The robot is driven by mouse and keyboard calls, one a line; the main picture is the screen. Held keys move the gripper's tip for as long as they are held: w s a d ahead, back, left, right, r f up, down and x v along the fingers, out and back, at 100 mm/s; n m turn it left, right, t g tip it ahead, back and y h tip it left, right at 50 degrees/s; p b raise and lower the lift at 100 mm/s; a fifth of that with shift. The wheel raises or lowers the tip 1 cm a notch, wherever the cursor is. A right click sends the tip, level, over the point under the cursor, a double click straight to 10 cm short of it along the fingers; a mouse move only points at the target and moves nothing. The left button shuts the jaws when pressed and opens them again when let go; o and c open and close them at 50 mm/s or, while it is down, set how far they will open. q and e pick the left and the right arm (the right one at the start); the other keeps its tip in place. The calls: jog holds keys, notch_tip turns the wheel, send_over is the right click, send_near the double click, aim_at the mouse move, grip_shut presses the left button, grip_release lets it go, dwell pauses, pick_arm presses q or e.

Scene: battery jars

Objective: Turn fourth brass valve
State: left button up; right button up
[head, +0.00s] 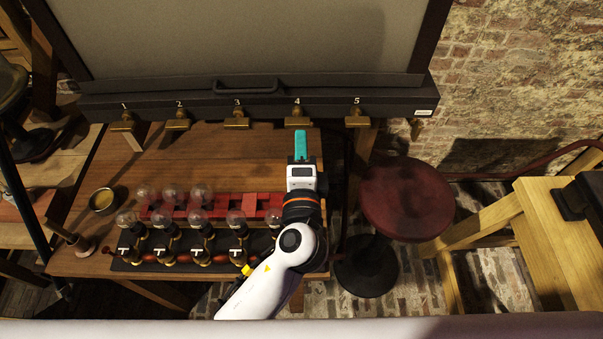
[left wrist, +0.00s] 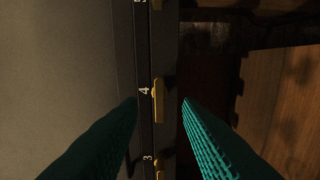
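The fourth brass valve (head: 297,111) is on the dark rail under the grey panel, below the number 4. In the left wrist view the fourth valve (left wrist: 159,100) lies lengthwise along the rail, in line with the gap between my teal fingertips. My left gripper (head: 301,145) is open and empty, just in front of this valve in the head view; its fingers (left wrist: 160,102) stand apart in the left wrist view. I cannot tell how far the fingertips are from the valve. My right gripper is not in view.
Other brass valves, such as number 3 (head: 237,119) and number 5 (head: 357,117), flank the fourth. The wooden table (head: 140,165) holds glass-topped jars (head: 200,220) and a red rack (head: 225,205). A red stool (head: 405,198) stands to the right.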

pick_arm(q)
jog(key=s+b, duration=0.2)
jog(key=s, duration=0.4)
jog(key=shift+s, duration=0.35)
